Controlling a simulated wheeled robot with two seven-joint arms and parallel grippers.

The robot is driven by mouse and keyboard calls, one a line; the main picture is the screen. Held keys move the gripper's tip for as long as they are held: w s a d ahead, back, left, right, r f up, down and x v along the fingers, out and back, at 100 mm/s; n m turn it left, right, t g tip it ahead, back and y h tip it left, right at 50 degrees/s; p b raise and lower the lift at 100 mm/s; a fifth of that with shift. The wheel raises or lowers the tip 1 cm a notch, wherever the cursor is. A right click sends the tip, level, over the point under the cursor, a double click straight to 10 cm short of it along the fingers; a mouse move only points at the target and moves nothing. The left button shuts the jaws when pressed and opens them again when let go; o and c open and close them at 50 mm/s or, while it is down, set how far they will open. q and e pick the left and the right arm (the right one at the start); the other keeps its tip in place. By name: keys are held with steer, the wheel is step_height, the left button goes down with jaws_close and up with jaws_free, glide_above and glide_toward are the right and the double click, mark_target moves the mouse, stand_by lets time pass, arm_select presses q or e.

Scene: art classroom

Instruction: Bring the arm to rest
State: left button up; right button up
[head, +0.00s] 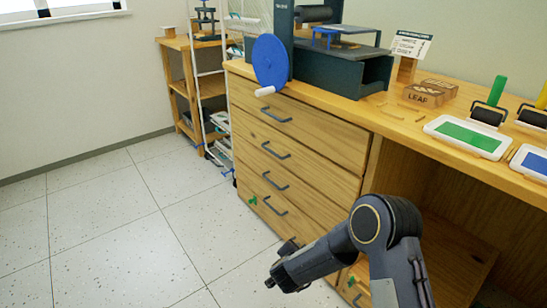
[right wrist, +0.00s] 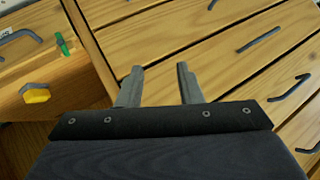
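My right arm comes in from the bottom right of the head view, bent at a dark round joint. Its right gripper (head: 281,269) hangs low in front of the wooden drawer unit (head: 318,135). In the right wrist view, the two grey fingers of the right gripper (right wrist: 159,84) stand apart with nothing between them. Drawer fronts with dark handles show beyond the fingers. My left gripper and left arm are out of view.
The wooden counter holds a press with a blue wheel (head: 270,62), a LEAF block (head: 420,95), a green ink tray (head: 466,137) and rollers. A wooden shelf (head: 180,80) and white rack (head: 207,90) stand at the back. The tiled floor at left is clear.

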step_height(320, 180, up, 15)
steer(key=d+n+t+y, duration=0.1)
steer(key=d+n+y, duration=0.15)
steer(key=y, duration=0.25)
steer(key=s+d+r+n+g+y, duration=0.1)
steer(key=s+d+r+n+y, duration=0.2)
steer(key=s+r, duration=0.65)
steer(key=s+d+n+g+p, duration=0.1)
steer(key=s+d+n+g, duration=0.15)
steer(key=s, duration=1.15)
steer(key=s+d+n+g, duration=0.15)
steer(key=s+d, duration=0.25)
steer(key=s, duration=0.9)
step_height(320, 180, up, 36)
steer(key=p, duration=3.7)
steer(key=shift+r+m+g+h, duration=0.2)
steer(key=shift+m+g+h, duration=0.1)
steer(key=shift+m, duration=0.05)
